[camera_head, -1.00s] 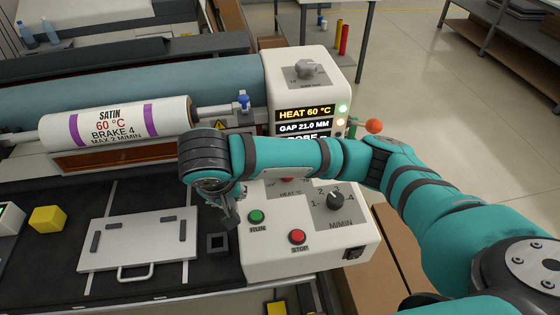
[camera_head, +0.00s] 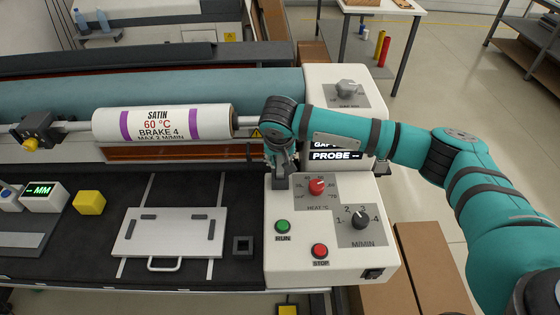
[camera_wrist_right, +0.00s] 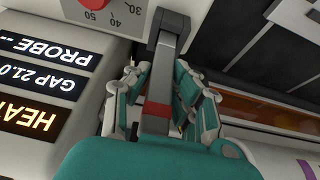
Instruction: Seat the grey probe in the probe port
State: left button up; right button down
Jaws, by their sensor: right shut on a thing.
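My right gripper (camera_head: 282,165) is shut on the grey probe (camera_head: 281,182) at the back left edge of the control panel, left of the red heat knob. In the right wrist view, the probe (camera_wrist_right: 158,90) stands between the fingers of the gripper (camera_wrist_right: 160,78) and has a red band. Its far end lies by the panel edge; I cannot tell whether it touches anything. I cannot make out the probe port for certain; the gripper and arm cover part of the panel. The display (camera_head: 336,155) reads "PROBE --". My left gripper is not in view.
A dark square holder with a hole (camera_head: 243,246) lies left of the green RUN button (camera_head: 283,226). A white plate with a handle (camera_head: 165,228) and a yellow block (camera_head: 89,202) lie on the black bed. The labelled satin roll (camera_head: 212,123) is behind.

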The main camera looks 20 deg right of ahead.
notch_tip(320, 180, down, 2)
jog(key=shift+s+f+p, duration=0.1)
jog(key=shift+p, duration=0.3)
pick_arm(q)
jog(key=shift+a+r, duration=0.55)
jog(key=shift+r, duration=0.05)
pick_arm(e)
jog(key=shift+f, duration=0.25)
jog(key=c, duration=1.2)
grip_release()
jog(key=shift+f, duration=0.1)
jog(key=shift+o, duration=0.2)
pick_arm(q)
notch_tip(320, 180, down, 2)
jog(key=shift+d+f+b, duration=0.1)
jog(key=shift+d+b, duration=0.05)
jog(key=shift+b, duration=1)
pick_arm(e)
jog(key=v, duration=1.2)
jog(key=shift+a, duration=0.1)
